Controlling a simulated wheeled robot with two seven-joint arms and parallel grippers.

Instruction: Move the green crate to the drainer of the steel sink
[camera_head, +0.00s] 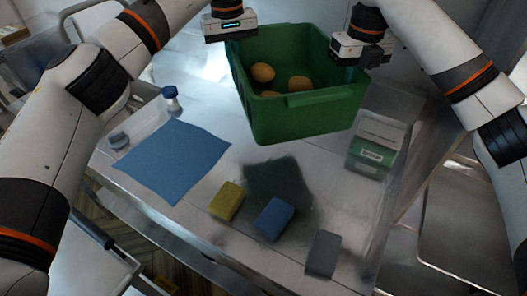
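The green crate (305,115) is in the upper middle of the head view, with several brown round items (263,72) inside. It hangs above the steel worktop, and a dark shadow lies on the surface below it. My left gripper (236,36) is at the crate's left rim and my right gripper (366,60) is at its right rim. Both look shut on the crate, though their fingertips are mostly hidden. I cannot clearly make out the steel sink or its drainer.
The steel worktop (190,222) bears a blue cloth (172,160), a blue-capped shaker (172,100), a yellow sponge (227,201), a blue sponge (273,219), a grey block (323,253) and a green-and-white box (372,150). A steel tray-like surface (470,225) is at right.

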